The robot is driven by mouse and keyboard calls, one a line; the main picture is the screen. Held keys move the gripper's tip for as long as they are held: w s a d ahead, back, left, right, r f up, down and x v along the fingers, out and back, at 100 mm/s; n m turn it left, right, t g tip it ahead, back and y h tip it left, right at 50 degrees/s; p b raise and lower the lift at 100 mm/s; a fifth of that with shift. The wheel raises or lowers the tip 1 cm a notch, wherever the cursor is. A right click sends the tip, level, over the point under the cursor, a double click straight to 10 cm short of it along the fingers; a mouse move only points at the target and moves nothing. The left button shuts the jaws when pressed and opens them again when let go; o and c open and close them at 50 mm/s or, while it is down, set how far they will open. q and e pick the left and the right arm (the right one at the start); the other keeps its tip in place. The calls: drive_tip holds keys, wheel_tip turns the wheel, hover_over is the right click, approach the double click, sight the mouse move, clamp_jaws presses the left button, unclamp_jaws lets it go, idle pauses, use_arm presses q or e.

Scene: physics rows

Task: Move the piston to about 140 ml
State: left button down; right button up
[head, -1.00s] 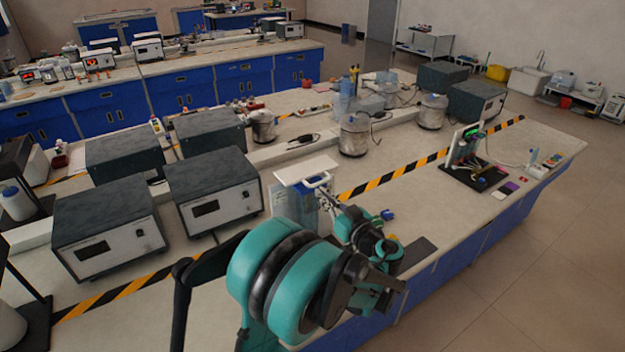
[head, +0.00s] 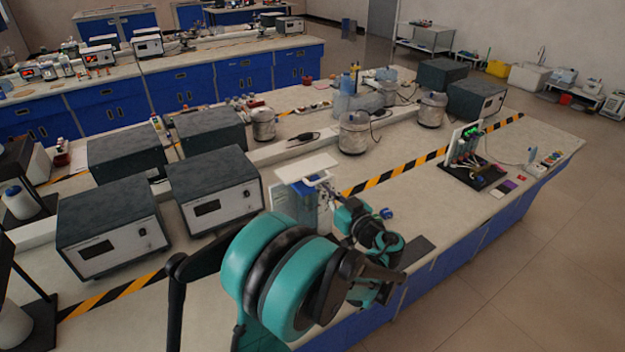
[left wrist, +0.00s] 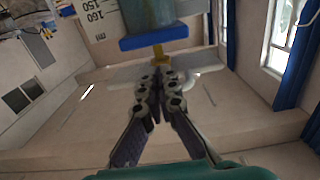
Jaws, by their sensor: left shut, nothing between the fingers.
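The syringe stand (head: 290,202), with a pale top plate (head: 306,167), stands on the near bench just beyond my left arm. A pale bar (left wrist: 190,73) lies behind my fingertips. My left gripper (left wrist: 153,85) is shut and empty, close to the rod and bar; contact is unclear. The piston's exact reading is hidden. My right gripper is out of view.
Grey instrument boxes (head: 215,190) stand left of the stand. Steel pots (head: 353,133) stand behind it, and a small circuit board stand (head: 470,160) is at the right. Yellow-black tape (head: 395,172) crosses the bench. A bare bench strip lies right of the stand.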

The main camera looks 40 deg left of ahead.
use_arm(q)
drive_tip(key=shift+r+p, duration=1.1)
drive_tip(key=shift+r, duration=0.5)
drive_tip(key=b, duration=0.2)
approach(324, 179)
drive_tip(key=shift+s+a+f, duration=0.1)
drive_tip(key=shift+s+f, duration=0.15)
drive_tip(key=shift+s, duration=0.15)
idle(0.3)
